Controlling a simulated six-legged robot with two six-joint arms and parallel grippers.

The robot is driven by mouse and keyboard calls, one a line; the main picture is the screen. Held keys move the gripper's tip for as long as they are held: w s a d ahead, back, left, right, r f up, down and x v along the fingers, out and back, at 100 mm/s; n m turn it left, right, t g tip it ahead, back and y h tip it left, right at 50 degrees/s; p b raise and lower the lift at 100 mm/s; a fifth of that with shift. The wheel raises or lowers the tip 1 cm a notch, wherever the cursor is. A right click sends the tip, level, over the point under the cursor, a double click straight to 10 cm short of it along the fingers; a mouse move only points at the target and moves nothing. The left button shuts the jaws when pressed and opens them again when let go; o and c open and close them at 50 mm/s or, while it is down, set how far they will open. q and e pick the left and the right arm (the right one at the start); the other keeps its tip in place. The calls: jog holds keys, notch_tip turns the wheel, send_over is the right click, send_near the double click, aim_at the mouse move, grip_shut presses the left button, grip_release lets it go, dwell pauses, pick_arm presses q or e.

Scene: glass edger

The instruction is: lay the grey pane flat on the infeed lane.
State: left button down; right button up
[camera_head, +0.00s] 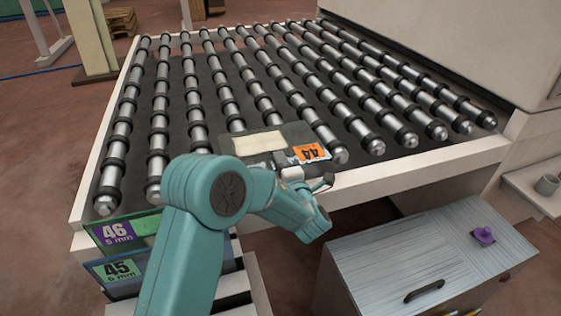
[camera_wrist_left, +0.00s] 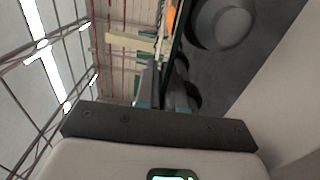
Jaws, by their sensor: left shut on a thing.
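The infeed lane (camera_head: 187,96) is a bed of silver rollers with black rings inside a white frame. The grey pane (camera_head: 292,131), with a cream patch and an orange label marked 44, is over the front of the rollers. Its labelled face shows in the head view. My left gripper (camera_head: 288,172) is shut on the pane's near edge, partly hidden by my teal arm. In the left wrist view, the gripper fingers (camera_wrist_left: 167,95) close on the pane, which is seen nearly edge-on. Whether the pane touches the rollers is unclear. My right gripper is not in view.
The lane's white front rail (camera_head: 400,176) runs below the pane. Panels marked 46 (camera_head: 118,233) and 45 (camera_head: 118,268) stand at the lower left. A grey cabinet (camera_head: 400,255) with a purple knob-like object (camera_head: 484,235) stands at the lower right. The rollers behind the pane are clear.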

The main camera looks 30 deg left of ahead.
pick_arm(q)
jog(key=shift+f+b, duration=0.3)
jog(key=shift+f, duration=0.05)
jog(key=c, duration=1.1)
grip_release()
jog(key=shift+c, duration=0.2)
jog(key=shift+f, duration=0.25)
jog(key=v, duration=1.1)
dwell(0.8)
dwell(0.5)
